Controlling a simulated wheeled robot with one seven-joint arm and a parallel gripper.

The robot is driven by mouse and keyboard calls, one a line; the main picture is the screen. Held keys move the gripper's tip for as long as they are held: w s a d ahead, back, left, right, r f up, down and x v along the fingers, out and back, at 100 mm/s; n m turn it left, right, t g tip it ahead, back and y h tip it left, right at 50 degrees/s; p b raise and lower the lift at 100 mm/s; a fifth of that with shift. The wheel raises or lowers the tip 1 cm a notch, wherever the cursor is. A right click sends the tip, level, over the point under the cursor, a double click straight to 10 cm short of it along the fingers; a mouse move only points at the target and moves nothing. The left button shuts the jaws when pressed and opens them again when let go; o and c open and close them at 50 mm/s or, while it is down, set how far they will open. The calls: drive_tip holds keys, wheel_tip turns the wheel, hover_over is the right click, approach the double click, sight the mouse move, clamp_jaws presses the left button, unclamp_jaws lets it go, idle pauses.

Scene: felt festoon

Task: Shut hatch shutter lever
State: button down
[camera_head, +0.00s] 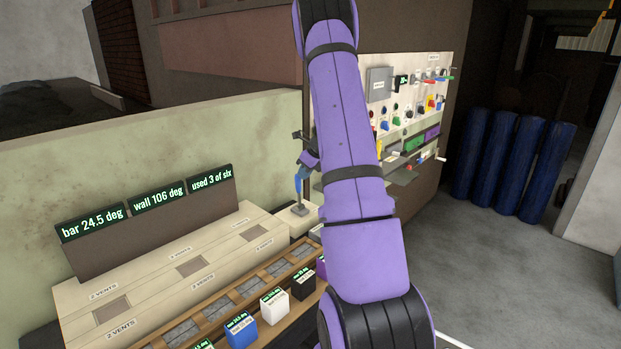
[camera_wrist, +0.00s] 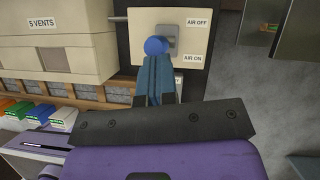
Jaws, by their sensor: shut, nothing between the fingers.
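In the wrist view a pale plate (camera_wrist: 142,22) carries the labels AIR OFF, at the upper right, and AIR ON below it. A grey lever mount (camera_wrist: 168,38) sits on the plate, with a round blue knob (camera_wrist: 155,46) at its left. My gripper (camera_wrist: 154,62) has blue fingers held shut and empty, with the tips at or just below the knob. I cannot tell whether they touch it. In the head view my gripper (camera_head: 300,186) points down above the pale plate (camera_head: 285,222), partly hidden by my arm. No label naming a hatch shutter is readable.
A long cream vent box (camera_head: 150,268) lies left of the plate, with a row of coloured blocks, including a blue one (camera_head: 241,331), in front. A control panel (camera_head: 425,75) stands behind my arm. Blue cylinders (camera_head: 505,165) stand at right; the floor before them is clear.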

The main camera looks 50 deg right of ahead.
drive_tip(key=w+f, duration=0.1)
drive_tip(key=w, duration=0.6)
drive_tip(key=shift+w+d+f+g, duration=0.2)
drive_tip(key=shift+w+d+g, duration=0.1)
drive_tip(key=shift+w+d, duration=0.1)
idle(0.3)
drive_tip(key=shift+s+r, duration=0.1)
wheel_tip(320, 180, up, 13)
drive_tip(key=s+d, duration=0.1)
drive_tip(key=s, duration=0.1)
drive_tip(key=shift+s+d+f, duration=0.2)
drive_tip(key=shift+d, duration=0.2)
idle(0.5)
